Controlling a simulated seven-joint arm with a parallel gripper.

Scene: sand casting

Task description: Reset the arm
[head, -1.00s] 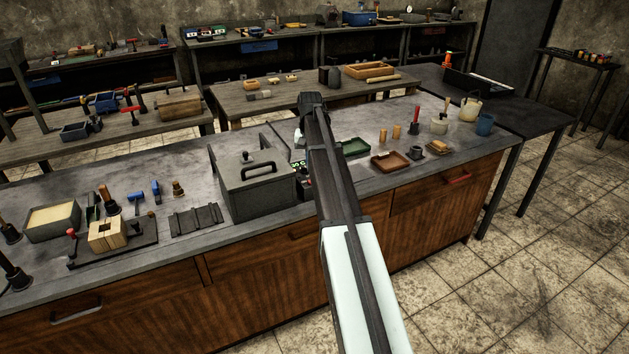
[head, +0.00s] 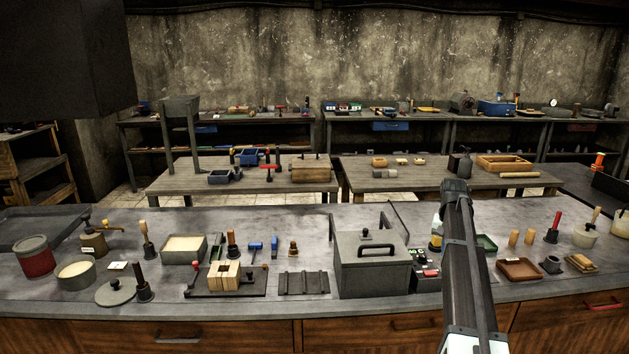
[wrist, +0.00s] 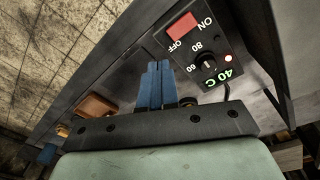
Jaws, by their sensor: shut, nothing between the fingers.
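My gripper (wrist: 157,84) shows in the wrist view as two blue fingers side by side, closed together with nothing between them. They are over the dark bench top, beside a control box (wrist: 210,78) with a red ON/OFF switch, a dial and a green "40 C" display. In the head view my arm reaches over the bench on the right, just right of that box. My gripper cannot be made out there behind the arm.
A grey lidded box (head: 372,268) stands left of the control box. A brown tray (head: 520,270) and a green tray (head: 487,243) lie right of my arm. A wooden block mould (head: 224,276) and several hand tools are farther left. The bench's front edge is near my arm.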

